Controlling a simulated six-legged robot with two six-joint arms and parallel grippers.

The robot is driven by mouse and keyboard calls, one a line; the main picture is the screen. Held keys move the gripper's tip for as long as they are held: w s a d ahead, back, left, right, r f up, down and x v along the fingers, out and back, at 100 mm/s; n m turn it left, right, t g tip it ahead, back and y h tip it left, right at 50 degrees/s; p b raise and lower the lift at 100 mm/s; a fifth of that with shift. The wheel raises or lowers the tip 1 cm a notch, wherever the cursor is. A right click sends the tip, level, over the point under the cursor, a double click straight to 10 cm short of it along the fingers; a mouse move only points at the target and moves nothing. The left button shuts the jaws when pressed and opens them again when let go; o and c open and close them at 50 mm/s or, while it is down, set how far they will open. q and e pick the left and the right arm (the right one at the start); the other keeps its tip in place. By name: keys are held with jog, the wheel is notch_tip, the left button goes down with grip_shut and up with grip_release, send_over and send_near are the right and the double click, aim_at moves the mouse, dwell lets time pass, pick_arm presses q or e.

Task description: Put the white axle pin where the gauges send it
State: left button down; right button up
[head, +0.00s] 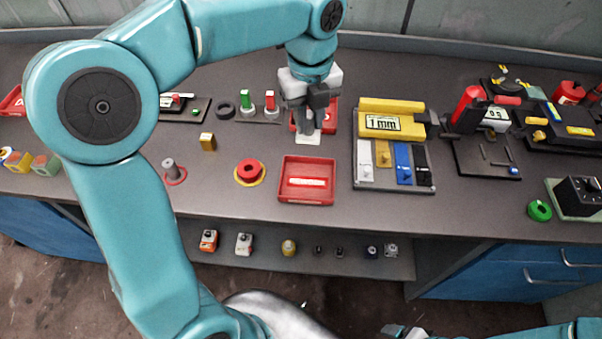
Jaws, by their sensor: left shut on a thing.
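My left gripper (311,131) points down over the rear red tray (333,118). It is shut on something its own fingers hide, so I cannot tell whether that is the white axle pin. I do not make out the pin elsewhere. A yellow gauge (392,105) reading "1 mm" stands right of the gripper, above a row of white, yellow, blue and black strips (404,165). A gauge with a small display (495,114), seeming to read 0 g, stands further right. Part of my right gripper (405,331) shows at the bottom edge; its jaws are unclear.
A front red tray (305,198) with a white label lies nearer the bench edge. A dark pad (484,171) with small rods lies right. A lower shelf (300,265) holds several small items.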

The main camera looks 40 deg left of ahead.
aim_at(309, 134)
pick_arm(q)
notch_tip(309, 134, down, 12)
jog(key=shift+w+d+f+b, duration=0.1)
jog(key=shift+b, duration=0.2)
jog(key=shift+f, duration=2.15)
jog(key=shift+f, duration=0.1)
jog(key=shift+f+b, duration=0.15)
jog(key=shift+b, duration=0.15)
jog(key=c, duration=0.9)
grip_release()
jog(key=shift+c, duration=0.2)
notch_tip(309, 134, up, 12)
jog(key=shift+r+p, duration=0.25)
jog(key=shift+p, duration=0.3)
